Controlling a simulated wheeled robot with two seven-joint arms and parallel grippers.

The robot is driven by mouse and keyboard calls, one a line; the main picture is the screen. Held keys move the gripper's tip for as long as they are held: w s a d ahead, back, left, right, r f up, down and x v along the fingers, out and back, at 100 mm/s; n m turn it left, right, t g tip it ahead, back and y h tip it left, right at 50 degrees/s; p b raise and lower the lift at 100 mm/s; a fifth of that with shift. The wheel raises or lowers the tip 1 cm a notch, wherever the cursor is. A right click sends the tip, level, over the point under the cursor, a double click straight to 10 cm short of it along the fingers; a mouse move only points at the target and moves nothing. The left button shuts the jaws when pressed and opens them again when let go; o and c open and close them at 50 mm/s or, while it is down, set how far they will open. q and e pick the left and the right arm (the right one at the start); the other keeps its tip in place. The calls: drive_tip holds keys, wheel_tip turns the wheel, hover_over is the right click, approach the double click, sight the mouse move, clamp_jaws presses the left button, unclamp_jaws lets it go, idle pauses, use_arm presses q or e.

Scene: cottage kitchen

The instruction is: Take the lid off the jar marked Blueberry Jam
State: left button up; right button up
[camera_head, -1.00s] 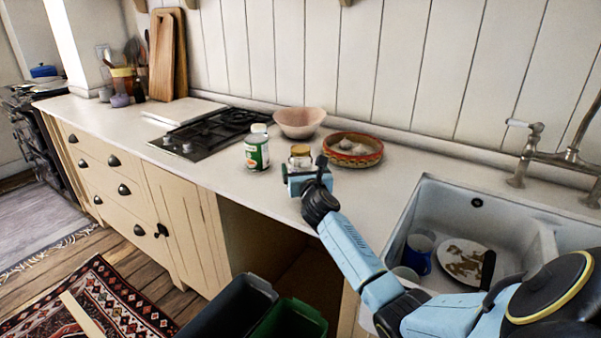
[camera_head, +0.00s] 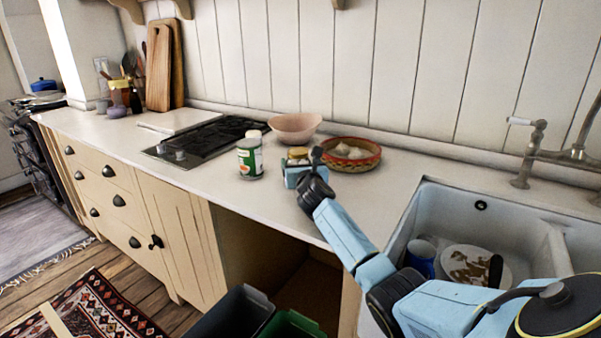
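A small jar with a golden lid (camera_head: 298,152) stands on the worktop, right of a green-and-white can. My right gripper (camera_head: 302,166) is at the jar's near side, with a dark finger on either side of it. The gripper hides most of the jar, and no label can be read. The lid shows above the gripper and appears to be on the jar. I cannot tell whether the fingers touch the jar. My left gripper is out of view.
The can (camera_head: 250,159) stands close to the left, in front of the hob (camera_head: 208,139). A pink bowl (camera_head: 295,127) and a red patterned dish (camera_head: 366,159) stand just behind and right. The sink (camera_head: 428,192) holds dishes. The worktop's front is clear.

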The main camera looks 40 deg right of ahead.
drive_tip(key=shift+a+f, duration=0.2)
drive_tip(key=shift+f, duration=0.4)
drive_tip(key=c, duration=0.5)
drive_tip(key=shift+w+a+r, duration=0.1)
drive_tip(key=shift+a, duration=0.15)
drive_tip(key=shift+c, duration=1.1)
drive_tip(key=shift+a+r, duration=0.1)
drive_tip(key=shift+a, duration=0.05)
drive_tip(key=shift+c, duration=0.4)
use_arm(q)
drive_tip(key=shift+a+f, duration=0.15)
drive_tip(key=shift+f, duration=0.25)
use_arm(e)
drive_tip(key=shift+r, duration=0.1)
